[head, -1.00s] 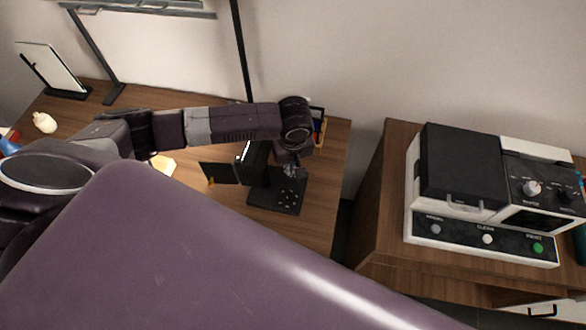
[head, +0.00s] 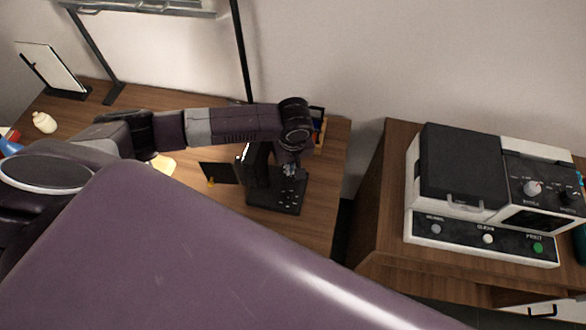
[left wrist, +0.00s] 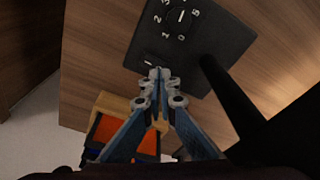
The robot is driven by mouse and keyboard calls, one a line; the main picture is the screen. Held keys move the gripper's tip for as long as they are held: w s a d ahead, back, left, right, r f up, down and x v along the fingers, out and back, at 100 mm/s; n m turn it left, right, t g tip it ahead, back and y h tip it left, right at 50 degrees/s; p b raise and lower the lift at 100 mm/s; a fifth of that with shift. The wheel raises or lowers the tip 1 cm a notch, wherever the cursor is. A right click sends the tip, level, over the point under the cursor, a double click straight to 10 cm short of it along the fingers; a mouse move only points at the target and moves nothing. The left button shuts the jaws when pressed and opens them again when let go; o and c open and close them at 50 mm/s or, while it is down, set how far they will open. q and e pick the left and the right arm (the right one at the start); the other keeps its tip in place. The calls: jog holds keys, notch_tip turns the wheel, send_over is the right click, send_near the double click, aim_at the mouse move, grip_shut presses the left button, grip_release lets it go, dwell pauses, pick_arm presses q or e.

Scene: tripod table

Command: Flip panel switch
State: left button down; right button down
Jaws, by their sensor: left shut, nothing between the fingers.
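A flat black panel (head: 262,201) with white marks lies on the wooden table in the head view. In the left wrist view the panel (left wrist: 222,52) shows white numerals in a ring and a short white line. My left gripper (head: 291,170) is over the panel's far part in the head view. In the left wrist view its fingertips (left wrist: 158,74) are together and empty, over the panel's edge by the short white line. I cannot tell if they touch it. I cannot make out a switch lever; the fingertips may cover it. My right gripper is not in view.
A dark upright bar (left wrist: 227,95) rises beside the fingers. An orange-and-black item (left wrist: 112,131) lies below them. A wooden cabinet (head: 384,225) carries a black-and-white machine (head: 462,165) at right. My purple body covers much of the head view.

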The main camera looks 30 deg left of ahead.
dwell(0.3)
pick_arm(q)
jog(key=shift+f, duration=0.35)
jog(key=shift+f+b, duration=0.4)
jog(key=shift+f, duration=0.35)
dwell(0.5)
jog(key=shift+s, duration=0.1)
notch_tip(320, 180, up, 7)
jog(key=p, duration=0.9)
dwell(0.4)
